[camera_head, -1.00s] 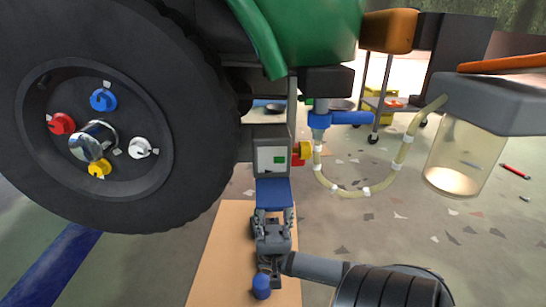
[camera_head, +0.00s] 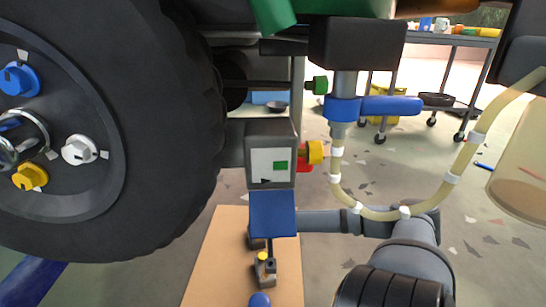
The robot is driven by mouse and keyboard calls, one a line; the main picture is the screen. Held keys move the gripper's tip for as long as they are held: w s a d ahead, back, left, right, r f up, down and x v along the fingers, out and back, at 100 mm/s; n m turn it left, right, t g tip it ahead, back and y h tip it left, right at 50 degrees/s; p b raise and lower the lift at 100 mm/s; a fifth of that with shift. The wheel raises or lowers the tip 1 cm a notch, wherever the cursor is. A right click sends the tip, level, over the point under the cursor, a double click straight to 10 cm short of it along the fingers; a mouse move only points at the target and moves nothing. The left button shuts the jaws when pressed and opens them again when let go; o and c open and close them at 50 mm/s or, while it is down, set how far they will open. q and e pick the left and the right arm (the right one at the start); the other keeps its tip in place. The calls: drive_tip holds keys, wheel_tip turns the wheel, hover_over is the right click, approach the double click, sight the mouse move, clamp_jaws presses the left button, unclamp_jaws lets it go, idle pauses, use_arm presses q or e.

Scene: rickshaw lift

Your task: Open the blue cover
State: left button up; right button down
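The blue cover (camera_head: 273,214) is a flat panel just below the grey box (camera_head: 287,139) on the machine beside the large tyre. Its broad blue face is toward me. The box's front shows a pale panel (camera_head: 268,165) with a green square, uncovered. My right arm comes in from the lower right, and its grey link runs left to the cover's right edge and passes out of sight behind it. My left gripper is not in view.
The large tyre (camera_head: 150,130) fills the left. Yellow and red knobs (camera_head: 314,152) stick out right of the box. A blue valve (camera_head: 365,107) and a looped hose (camera_head: 377,214) lie above my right arm. A wooden board (camera_head: 215,270) with a small fixture (camera_head: 265,268) lies below.

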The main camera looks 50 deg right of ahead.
drive_tip(key=shift+d+r, duration=0.1)
drive_tip(key=shift+r, duration=0.05)
drive_tip(key=c, duration=0.9)
unclamp_jaws()
drive_tip(key=shift+c, duration=0.2)
